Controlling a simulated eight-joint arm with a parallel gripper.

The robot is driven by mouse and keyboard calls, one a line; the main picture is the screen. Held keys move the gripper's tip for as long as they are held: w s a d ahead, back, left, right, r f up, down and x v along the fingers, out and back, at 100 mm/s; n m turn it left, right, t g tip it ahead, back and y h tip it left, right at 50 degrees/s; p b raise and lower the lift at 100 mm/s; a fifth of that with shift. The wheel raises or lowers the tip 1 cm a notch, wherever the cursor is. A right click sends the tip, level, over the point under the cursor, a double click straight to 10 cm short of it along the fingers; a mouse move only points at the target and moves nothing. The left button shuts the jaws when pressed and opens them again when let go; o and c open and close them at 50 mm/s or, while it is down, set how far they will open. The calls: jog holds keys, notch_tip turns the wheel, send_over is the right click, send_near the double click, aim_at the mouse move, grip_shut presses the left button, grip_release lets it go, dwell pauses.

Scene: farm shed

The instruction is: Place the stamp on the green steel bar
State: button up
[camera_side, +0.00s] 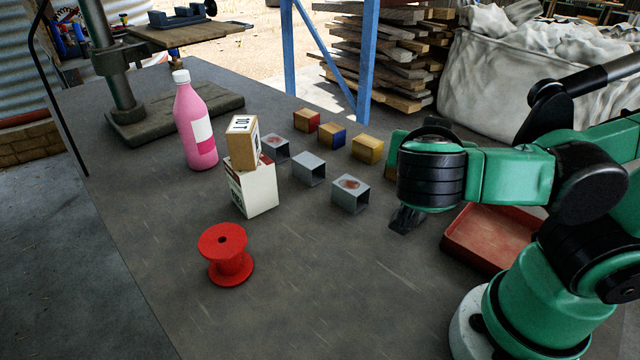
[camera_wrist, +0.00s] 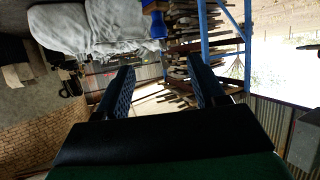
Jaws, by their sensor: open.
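No plainly green steel bar and no certain stamp shows. Three grey hollow square steel pieces, at left (camera_side: 275,148), middle (camera_side: 308,168) and right (camera_side: 350,193), stand on the bench; the right one has a reddish patch on top. Behind them are three small wooden blocks with a red end (camera_side: 306,120), a blue end (camera_side: 332,135) and a yellowish face (camera_side: 367,149). I cannot tell whether any is the stamp. My gripper (camera_side: 405,219) is right of the right steel piece, apart from it. In the wrist view it (camera_wrist: 161,85) is open and empty, facing the background.
A pink bottle (camera_side: 196,125), a wooden block marked 10 (camera_side: 242,148) on a white box (camera_side: 253,187), and a red spool (camera_side: 225,254) stand on the left. A red tray (camera_side: 490,237) lies beside my arm. The front-middle bench (camera_side: 320,290) is clear.

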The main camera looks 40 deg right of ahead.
jog(key=w+a+f+n+t+y, duration=0.2)
jog(key=w+f+n+y, duration=0.3)
jog(key=n+y, duration=0.7)
jog(key=w+n, duration=0.1)
jog(key=w, duration=0.1)
jog(key=shift+w+a, duration=0.15)
jog(key=shift+w, duration=0.25)
